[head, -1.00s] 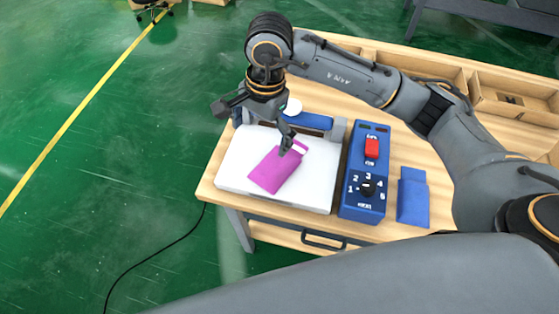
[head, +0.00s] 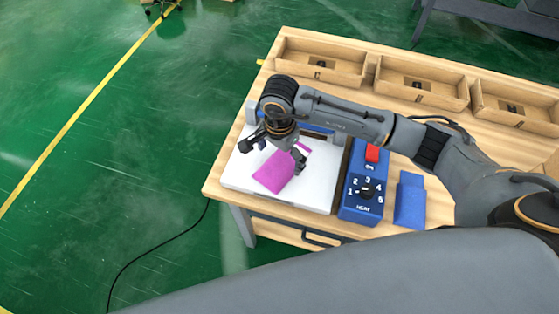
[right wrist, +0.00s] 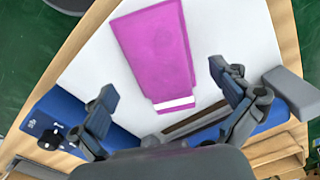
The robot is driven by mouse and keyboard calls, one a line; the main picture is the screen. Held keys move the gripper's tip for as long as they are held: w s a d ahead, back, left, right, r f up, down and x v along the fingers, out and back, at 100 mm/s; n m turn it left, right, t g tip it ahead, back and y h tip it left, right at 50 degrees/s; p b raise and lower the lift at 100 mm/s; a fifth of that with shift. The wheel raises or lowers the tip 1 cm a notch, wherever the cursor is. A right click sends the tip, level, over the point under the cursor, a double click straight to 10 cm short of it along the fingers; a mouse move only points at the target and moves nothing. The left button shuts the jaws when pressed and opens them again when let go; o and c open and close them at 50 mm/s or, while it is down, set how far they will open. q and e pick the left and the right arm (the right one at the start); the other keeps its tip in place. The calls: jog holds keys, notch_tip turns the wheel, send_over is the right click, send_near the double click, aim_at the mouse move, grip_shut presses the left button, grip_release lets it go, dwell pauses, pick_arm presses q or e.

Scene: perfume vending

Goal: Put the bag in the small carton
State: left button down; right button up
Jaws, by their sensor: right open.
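A magenta bag (head: 272,173) with a white strip at one end lies flat on a white plate (head: 312,190). It also shows in the right wrist view (right wrist: 155,45), strip end towards my gripper. My right gripper (head: 276,150) is open and empty above the strip end, and hides part of it in the head view. In the right wrist view its fingers (right wrist: 166,98) stand apart, one on each side of the bag's line. Three open brown boxes stand along the table's back: left (head: 336,44), middle (head: 442,68) and right (head: 484,97). I cannot tell which is the small carton. My left gripper is not in view.
A blue control box (head: 358,207) with a red switch (head: 373,153) and a dial stands right of the plate. A flat blue pouch (head: 410,203) lies further right. The wooden table (head: 228,194) has bare room between the boxes and the plate.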

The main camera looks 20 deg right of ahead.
jog(key=shift+f, duration=1.05)
jog(key=c, duration=1.5)
jog(key=shift+o, duration=0.2)
jog(key=shift+r, duration=0.15)
